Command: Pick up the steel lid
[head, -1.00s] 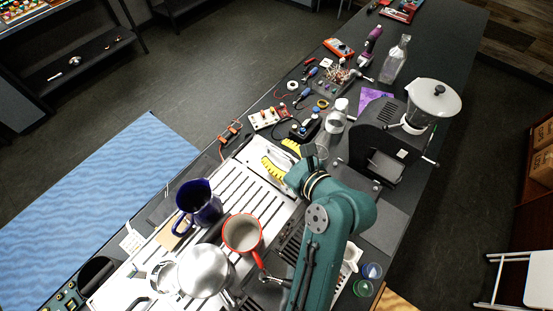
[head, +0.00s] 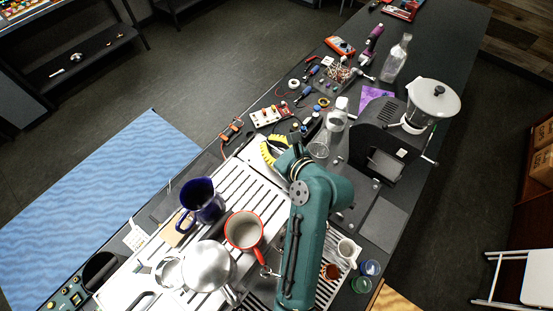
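A shiny round steel piece (head: 208,266) sits on the white slotted panel near the bottom of the head view. I cannot tell whether it is the steel lid or the top of a steel vessel. A smaller steel ring-shaped piece (head: 168,272) is close by on its left. My gripper (head: 271,149), with yellow and black fingers, is over the far end of the panel, well away from the round steel piece. My wrist partly covers the gripper. Whether its fingers are open or shut, and what lies under them, is not clear.
A blue jug (head: 202,203) and a red-rimmed mug (head: 243,231) stand on the slotted panel (head: 234,188). A black grinder (head: 385,140) with a pale-lidded hopper (head: 433,98), glass bottle (head: 397,60) and tools crowd the bench's far part. A small white cup (head: 346,250) is right of my arm.

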